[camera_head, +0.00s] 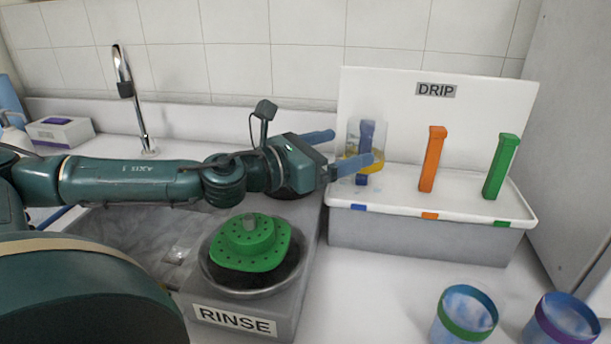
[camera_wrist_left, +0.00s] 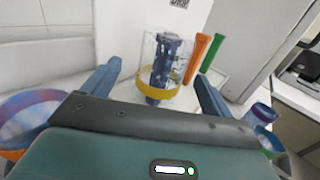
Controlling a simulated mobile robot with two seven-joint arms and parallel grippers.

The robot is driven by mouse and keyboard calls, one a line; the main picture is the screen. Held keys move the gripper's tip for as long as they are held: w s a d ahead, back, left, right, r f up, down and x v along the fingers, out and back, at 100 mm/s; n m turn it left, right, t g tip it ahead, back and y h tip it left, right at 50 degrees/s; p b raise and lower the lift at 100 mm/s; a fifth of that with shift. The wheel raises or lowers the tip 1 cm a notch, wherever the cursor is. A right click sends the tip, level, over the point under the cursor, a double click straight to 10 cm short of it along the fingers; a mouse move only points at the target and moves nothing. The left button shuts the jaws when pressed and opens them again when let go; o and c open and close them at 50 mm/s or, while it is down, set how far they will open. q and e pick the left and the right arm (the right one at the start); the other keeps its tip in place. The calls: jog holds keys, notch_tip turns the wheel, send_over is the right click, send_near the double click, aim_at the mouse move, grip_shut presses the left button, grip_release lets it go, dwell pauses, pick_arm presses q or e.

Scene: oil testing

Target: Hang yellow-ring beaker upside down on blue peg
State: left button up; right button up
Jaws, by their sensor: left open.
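The yellow-ring beaker (camera_head: 352,163) is upside down over the blue peg (camera_head: 366,135) on the drip rack, with its yellow ring low down. In the left wrist view the clear beaker (camera_wrist_left: 153,83) surrounds the blue peg (camera_wrist_left: 165,62), which shows through its wall. My left gripper (camera_head: 350,152) is open, its blue fingers on either side of the beaker and apart from it in the left wrist view (camera_wrist_left: 157,82). My right gripper is not in view.
An orange peg (camera_head: 432,160) and a green peg (camera_head: 501,168) stand bare on the drip rack (camera_head: 470,206). A green rinse head (camera_head: 250,243) is left of it. A green-ring beaker (camera_head: 466,315) and a purple-ring beaker (camera_head: 562,322) stand at front right.

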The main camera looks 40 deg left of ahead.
pick_arm(q)
jog(key=shift+s+a+f+b, duration=0.1)
jog(key=shift+s+f+b, duration=0.05)
jog(key=shift+s+b, duration=0.9)
jog(key=shift+s+a+b, duration=0.25)
jog(key=shift+s+b, duration=0.15)
jog(key=shift+b, duration=0.55)
jog(key=shift+b+v, duration=0.95)
jog(key=shift+v, duration=0.85)
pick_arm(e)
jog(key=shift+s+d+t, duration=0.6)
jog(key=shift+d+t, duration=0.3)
